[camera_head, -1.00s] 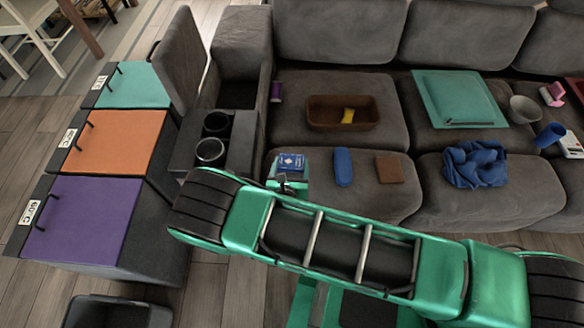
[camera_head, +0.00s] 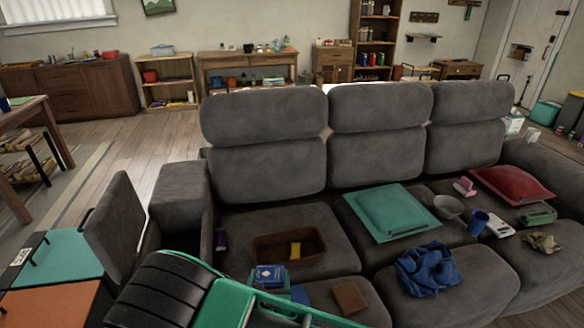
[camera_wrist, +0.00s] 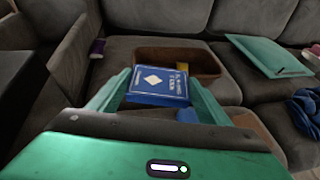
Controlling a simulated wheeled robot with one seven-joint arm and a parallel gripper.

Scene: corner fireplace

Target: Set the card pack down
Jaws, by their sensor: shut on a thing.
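The card pack (camera_wrist: 158,84) is a blue box with a white diamond and white lettering. In the wrist view it sits between the two green fingers of my gripper (camera_wrist: 155,92), which is shut on it. In the head view the card pack (camera_head: 270,275) shows above the front left of the grey sofa, near a brown tray (camera_head: 262,246). The tray holds a yellow item (camera_head: 295,249). I cannot tell whether the pack touches the cushion. My green arm hides part of the sofa front.
A brown square item (camera_head: 349,297) and a blue item (camera_head: 300,294) lie on the front cushion, right of the pack. A crumpled blue cloth (camera_head: 430,268) and a teal cushion (camera_head: 391,212) are further right. An open armrest lid (camera_head: 114,226) stands at left.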

